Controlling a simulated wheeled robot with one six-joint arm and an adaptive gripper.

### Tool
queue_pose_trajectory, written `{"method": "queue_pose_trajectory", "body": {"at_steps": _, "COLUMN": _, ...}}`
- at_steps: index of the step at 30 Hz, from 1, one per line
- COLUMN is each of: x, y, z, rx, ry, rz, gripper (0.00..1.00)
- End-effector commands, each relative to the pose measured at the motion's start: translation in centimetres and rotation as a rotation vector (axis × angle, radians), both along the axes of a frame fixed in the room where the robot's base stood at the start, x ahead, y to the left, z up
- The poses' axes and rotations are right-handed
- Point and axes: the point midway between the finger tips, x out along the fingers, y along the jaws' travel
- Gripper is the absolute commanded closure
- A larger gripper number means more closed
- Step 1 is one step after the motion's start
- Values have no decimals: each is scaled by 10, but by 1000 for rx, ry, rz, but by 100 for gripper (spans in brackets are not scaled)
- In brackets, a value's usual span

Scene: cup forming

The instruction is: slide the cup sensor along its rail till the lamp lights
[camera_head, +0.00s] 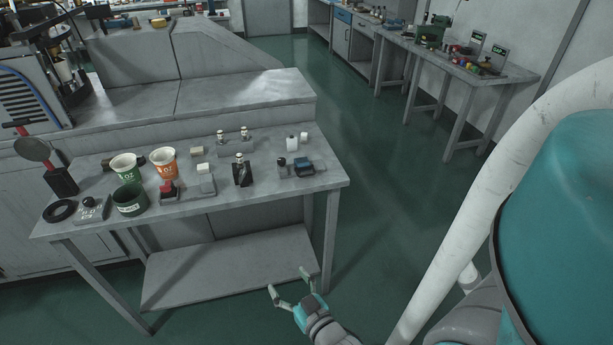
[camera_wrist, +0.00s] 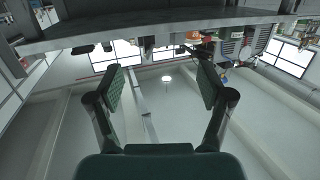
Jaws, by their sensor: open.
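My gripper (camera_head: 288,281) is open and empty, low in front of the grey table (camera_head: 235,211), below its top and near the lower shelf. In the wrist view, the two fingers of my gripper (camera_wrist: 160,85) stand wide apart with nothing between them. On the table are small devices: a red block on a grey base (camera_head: 200,197), a black upright device (camera_head: 242,173), and a dark blue block on a small base (camera_head: 304,166). I cannot tell which is the cup sensor. No rail or lit lamp can be made out at this size.
A bench (camera_head: 480,76) stands at the back right. Green floor between is clear.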

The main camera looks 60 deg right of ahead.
Motion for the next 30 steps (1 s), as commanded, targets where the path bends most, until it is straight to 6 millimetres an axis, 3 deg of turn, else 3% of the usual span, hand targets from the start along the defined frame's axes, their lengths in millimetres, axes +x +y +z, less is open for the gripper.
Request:
{"method": "queue_pose_trajectory", "body": {"at_steps": 1, "x": 10, "y": -24, "z": 4, "rx": -9, "ry": -14, "rz": -38, "gripper": 21}}
{"method": "queue_pose_trajectory", "body": {"at_steps": 6, "x": 32, "y": -100, "z": 16, "rx": -30, "ry": -43, "rz": -144, "gripper": 21}}
{"method": "queue_pose_trajectory", "body": {"at_steps": 12, "x": 40, "y": -188, "z": 38, "rx": -56, "ry": -68, "rz": -254, "gripper": 21}}
{"method": "queue_pose_trajectory", "body": {"at_steps": 15, "x": 39, "y": -220, "z": 48, "rx": -67, "ry": -76, "rz": -289, "gripper": 21}}
{"method": "queue_pose_trajectory", "body": {"at_steps": 18, "x": 37, "y": -240, "z": 54, "rx": -72, "ry": -78, "rz": -312, "gripper": 21}}
{"method": "queue_pose_trajectory", "body": {"at_steps": 23, "x": 38, "y": -253, "z": 58, "rx": -75, "ry": -81, "rz": -323, "gripper": 21}}
{"method": "queue_pose_trajectory", "body": {"at_steps": 30, "x": 57, "y": -273, "z": 59, "rx": -77, "ry": -81, "rz": -322, "gripper": 21}}
